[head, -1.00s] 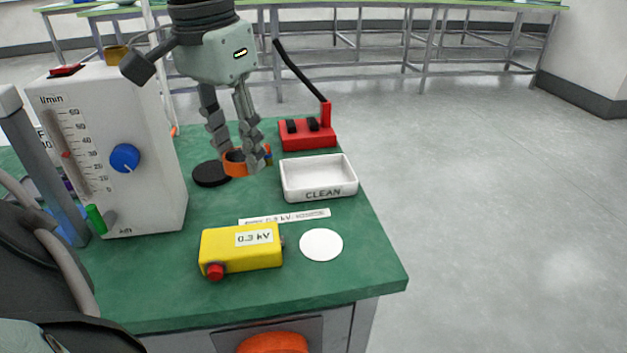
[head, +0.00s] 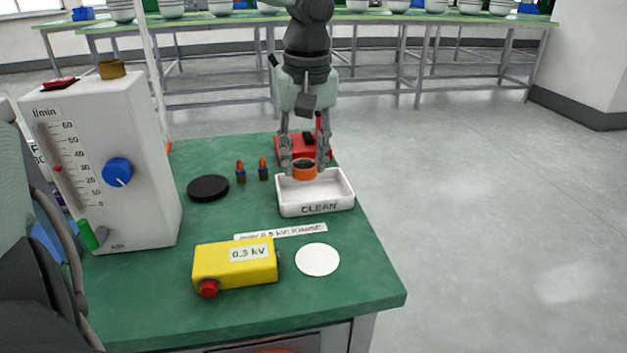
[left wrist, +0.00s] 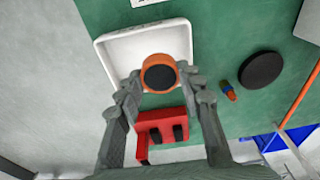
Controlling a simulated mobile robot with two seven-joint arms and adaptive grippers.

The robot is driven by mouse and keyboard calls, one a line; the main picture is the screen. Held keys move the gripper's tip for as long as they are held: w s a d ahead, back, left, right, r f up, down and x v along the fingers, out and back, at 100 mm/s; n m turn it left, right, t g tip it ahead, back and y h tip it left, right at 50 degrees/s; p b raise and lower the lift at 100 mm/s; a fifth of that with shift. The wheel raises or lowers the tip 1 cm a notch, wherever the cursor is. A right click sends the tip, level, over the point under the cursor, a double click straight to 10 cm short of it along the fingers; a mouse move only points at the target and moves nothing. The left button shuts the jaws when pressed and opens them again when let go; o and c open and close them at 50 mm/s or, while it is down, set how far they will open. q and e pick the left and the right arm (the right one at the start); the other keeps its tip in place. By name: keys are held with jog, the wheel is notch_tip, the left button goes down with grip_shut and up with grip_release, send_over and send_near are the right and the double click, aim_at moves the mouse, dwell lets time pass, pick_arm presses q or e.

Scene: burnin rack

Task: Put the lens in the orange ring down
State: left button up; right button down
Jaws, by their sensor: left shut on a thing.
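The lens in its orange ring (head: 304,170) is held between the fingers of my left gripper (head: 304,162). In the left wrist view the orange ring (left wrist: 158,61) surrounds a dark lens (left wrist: 159,76), with a fingertip on each side. My left gripper (left wrist: 160,80) is shut on it. The ring is over the rear part of the white tray (head: 285,205) marked CLEAN. I cannot tell whether it touches the tray floor. My right gripper is not in view.
A red holder (head: 292,146) stands behind the tray. A yellow box (head: 225,264) and a white round pad (head: 317,260) are in front. A flow meter (head: 130,205) stands far left.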

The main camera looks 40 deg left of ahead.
aim_at(314, 196)
pick_arm(q)
jog(key=shift+w+d+f, duration=0.35)
jog(key=shift+w+f, duration=0.15)
jog(key=shift+w, duration=0.25)
jog(key=shift+f, duration=2)
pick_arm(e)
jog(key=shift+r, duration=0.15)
pick_arm(q)
jog(key=shift+f, duration=0.2)
jog(key=o, duration=0.9)
jog(key=shift+c, duration=0.2)
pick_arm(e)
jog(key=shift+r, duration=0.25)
pick_arm(q)
jog(key=shift+r, duration=0.2)
